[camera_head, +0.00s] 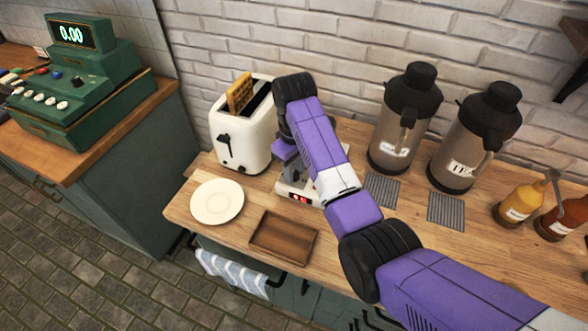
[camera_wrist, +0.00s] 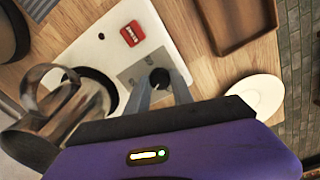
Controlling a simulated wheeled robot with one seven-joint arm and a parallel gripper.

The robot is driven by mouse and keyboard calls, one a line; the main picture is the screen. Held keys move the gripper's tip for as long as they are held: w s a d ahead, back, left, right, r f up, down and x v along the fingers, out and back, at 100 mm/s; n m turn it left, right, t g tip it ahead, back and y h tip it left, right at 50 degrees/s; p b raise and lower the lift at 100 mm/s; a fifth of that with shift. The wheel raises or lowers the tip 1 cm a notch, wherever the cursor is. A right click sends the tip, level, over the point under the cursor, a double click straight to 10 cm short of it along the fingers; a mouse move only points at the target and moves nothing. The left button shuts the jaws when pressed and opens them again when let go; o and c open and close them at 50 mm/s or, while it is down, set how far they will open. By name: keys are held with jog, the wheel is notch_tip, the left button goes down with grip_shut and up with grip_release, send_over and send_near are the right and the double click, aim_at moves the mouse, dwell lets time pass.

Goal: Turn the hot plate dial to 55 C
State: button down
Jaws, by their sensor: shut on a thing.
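The hot plate (camera_head: 284,187) is a white box on the wooden counter, mostly behind my arm in the head view. Its small red display shows there, but the digits are too small to read. In the wrist view the hot plate (camera_wrist: 95,50) lies below my gripper, with the red display (camera_wrist: 132,33) near its edge. The black round dial (camera_wrist: 159,78) sits on a grey panel. My gripper (camera_wrist: 160,86) has its two grey fingers shut on the dial, one on each side. In the head view the dial and fingertips are hidden by my arm.
A metal pitcher (camera_wrist: 62,108) stands on the hot plate beside my gripper. A white toaster (camera_head: 240,130), a white plate (camera_head: 217,202) and a brown wooden tray (camera_head: 283,238) are close on the left and front. Two dispensers (camera_head: 405,125) (camera_head: 470,145) stand to the right.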

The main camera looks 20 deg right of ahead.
jog(key=m, duration=0.5)
jog(key=shift+m, duration=0.3)
jog(key=m, duration=0.5)
jog(key=shift+m, duration=0.3)
jog(key=c, duration=1.1)
grip_release()
